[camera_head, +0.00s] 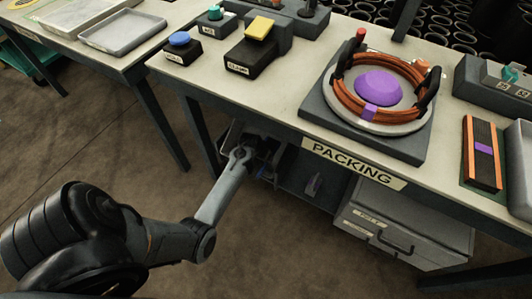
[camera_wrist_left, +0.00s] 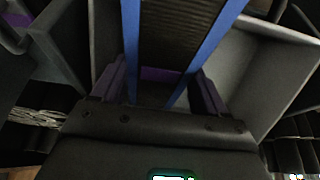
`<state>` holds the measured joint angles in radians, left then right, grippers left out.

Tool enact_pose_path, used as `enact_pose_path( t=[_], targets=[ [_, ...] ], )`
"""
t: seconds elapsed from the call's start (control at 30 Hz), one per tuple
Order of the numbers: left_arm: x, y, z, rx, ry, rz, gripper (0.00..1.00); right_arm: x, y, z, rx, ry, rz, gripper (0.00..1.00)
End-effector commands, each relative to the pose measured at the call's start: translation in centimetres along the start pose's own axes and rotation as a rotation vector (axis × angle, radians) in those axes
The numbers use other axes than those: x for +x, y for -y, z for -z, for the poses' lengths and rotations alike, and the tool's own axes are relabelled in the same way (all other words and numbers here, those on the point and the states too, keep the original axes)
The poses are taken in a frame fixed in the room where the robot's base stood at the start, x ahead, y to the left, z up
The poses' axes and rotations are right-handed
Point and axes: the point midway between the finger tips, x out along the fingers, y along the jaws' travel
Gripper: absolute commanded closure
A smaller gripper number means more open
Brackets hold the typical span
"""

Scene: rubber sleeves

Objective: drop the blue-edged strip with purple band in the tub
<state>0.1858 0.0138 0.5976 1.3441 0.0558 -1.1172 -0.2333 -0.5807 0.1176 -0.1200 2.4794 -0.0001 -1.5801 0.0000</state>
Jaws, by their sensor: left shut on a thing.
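The blue-edged strip with purple band shows in the left wrist view, with a dark ribbed middle (camera_wrist_left: 180,35), blue edges and a purple band near the fingers. My left gripper (camera_wrist_left: 158,82) is shut on it, one finger at each blue edge. Pale grey walls of what looks like the tub (camera_wrist_left: 270,70) stand around and beyond the strip. I cannot tell whether the strip touches them. In the head view my left gripper (camera_head: 262,160) is below the table's front edge, mostly in shadow, and the strip there is hard to make out. My right gripper is not in view.
An orange-edged strip with purple band (camera_head: 468,150) lies on the packing table. A round fixture with orange cable (camera_head: 345,105) stands left of it. Button boxes (camera_head: 182,50) sit at the back left. A drawer unit (camera_head: 400,225) stands under the table, right of my left gripper.

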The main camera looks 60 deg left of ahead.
Motion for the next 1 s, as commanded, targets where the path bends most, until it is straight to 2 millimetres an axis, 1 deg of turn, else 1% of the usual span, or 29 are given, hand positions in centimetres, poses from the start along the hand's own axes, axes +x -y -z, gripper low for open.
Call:
enact_pose_path(
  t=[0.13,0.27,0.33,0.43,0.8,0.83,0.9,1.0],
  targets=[
    [0.9,0.0,1.4,0.001,-0.002,0.0,0.58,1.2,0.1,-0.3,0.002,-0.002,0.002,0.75],
    [1.7,0.0,3.3,0.0,-0.004,0.0,0.58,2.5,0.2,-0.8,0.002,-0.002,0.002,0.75],
    [2.5,0.0,2.9,-0.001,0.001,0.0,0.58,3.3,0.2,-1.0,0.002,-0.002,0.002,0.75],
    [2.9,0.0,2.7,0.0,-0.001,0.0,0.58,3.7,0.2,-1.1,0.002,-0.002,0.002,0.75],
    [2.9,0.0,2.7,0.0,0.0,-0.001,0.58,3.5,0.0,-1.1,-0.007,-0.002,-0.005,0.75],
    [2.9,0.0,2.6,0.0,0.0,-0.001,0.25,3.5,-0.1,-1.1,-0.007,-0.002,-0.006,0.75],
    [2.9,0.0,2.6,0.0,0.0,-0.001,0.14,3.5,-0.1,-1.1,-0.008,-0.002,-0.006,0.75],
    [2.9,0.0,2.6,0.0,0.0,-0.001,0.01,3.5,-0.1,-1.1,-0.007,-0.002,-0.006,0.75]
  ],
)
